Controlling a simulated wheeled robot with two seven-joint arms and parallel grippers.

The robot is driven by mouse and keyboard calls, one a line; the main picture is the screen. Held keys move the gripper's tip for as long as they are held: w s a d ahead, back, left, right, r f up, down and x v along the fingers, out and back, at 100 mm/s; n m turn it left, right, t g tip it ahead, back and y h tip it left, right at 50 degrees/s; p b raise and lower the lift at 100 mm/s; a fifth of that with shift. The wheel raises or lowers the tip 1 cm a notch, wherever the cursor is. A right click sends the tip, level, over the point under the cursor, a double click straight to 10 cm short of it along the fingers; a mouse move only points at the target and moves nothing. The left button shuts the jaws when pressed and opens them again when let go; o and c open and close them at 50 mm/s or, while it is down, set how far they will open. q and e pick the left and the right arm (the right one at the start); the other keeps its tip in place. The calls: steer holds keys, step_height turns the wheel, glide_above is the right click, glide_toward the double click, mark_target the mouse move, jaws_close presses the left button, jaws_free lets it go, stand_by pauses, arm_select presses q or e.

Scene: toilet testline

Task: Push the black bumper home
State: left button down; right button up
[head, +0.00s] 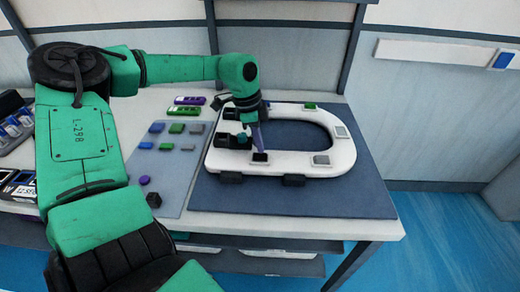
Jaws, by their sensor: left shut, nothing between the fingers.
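A white toilet seat ring (290,164) lies on a dark blue mat (330,192) on the table. A black bumper (260,157) sits at the front left part of the ring; I cannot tell how deep it sits. My left gripper (261,149) points down with its fingers shut and empty. Its tips are right above or touching that bumper; I cannot tell which. Another black piece (231,114) shows at the ring's back left, partly behind my gripper. My right gripper is not in view.
The ring also bears a grey bumper (321,160), a pale one (342,131) and a green one (309,106). Small coloured blocks lie on a grey mat (172,185) to the left. Bins (18,125) stand at the far left. The blue mat's right side is clear.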

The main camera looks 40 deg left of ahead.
arm_select(q)
steer(key=shift+b+x, duration=0.95)
steer(key=shift+x, duration=0.15)
stand_by(0.7)
steer(key=shift+s+a+r, duration=0.15)
steer(key=shift+a, duration=0.05)
steer(key=w+d+p+v, duration=0.1)
steer(key=p+v, duration=0.4)
steer(key=v, duration=0.2)
steer(key=shift+r, duration=0.5)
stand_by(0.4)
